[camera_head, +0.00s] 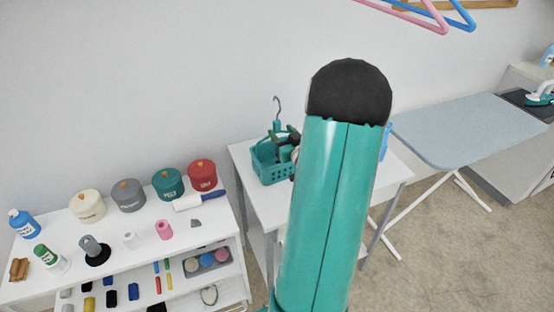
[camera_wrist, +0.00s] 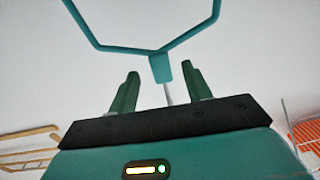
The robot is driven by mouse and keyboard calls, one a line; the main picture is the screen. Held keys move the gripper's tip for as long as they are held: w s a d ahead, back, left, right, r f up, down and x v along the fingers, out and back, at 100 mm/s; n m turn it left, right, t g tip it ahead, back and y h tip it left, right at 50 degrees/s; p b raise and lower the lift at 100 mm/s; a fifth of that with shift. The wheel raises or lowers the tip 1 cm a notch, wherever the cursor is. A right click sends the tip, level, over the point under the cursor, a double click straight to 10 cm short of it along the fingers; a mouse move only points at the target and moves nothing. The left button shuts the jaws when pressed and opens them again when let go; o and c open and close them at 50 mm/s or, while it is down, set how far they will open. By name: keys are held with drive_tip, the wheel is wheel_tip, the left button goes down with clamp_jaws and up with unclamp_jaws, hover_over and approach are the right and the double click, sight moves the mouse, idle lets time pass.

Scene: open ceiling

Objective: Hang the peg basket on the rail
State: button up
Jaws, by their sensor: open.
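The teal peg basket (camera_head: 272,172) stands on a small white table, with its grey hook (camera_head: 277,101) pointing up. In the wrist view, its teal handle joins at a block (camera_wrist: 161,68), and a thin grey stem (camera_wrist: 168,94) runs from the block toward the gap between my fingers. My gripper (camera_wrist: 160,85) is open, one dark green finger on each side. In the head view, my gripper (camera_head: 284,138) is at the basket's handle, partly hidden by my arm. Contact with the handle cannot be told. No rail is clearly identifiable; a wooden bar (camera_head: 490,7) shows at the top right.
Pink (camera_head: 425,20) and blue (camera_head: 462,18) hangers are at the top right. A white shelf unit (camera_head: 130,262) with canisters and an open drawer stands left. An ironing board (camera_head: 455,130) stands right. Bare floor (camera_head: 440,255) shows at the lower right.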

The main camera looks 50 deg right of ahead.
sight(278, 128)
drive_tip(key=x, duration=0.4)
drive_tip(key=shift+a, duration=0.1)
drive_tip(key=shift+s, duration=0.1)
clamp_jaws()
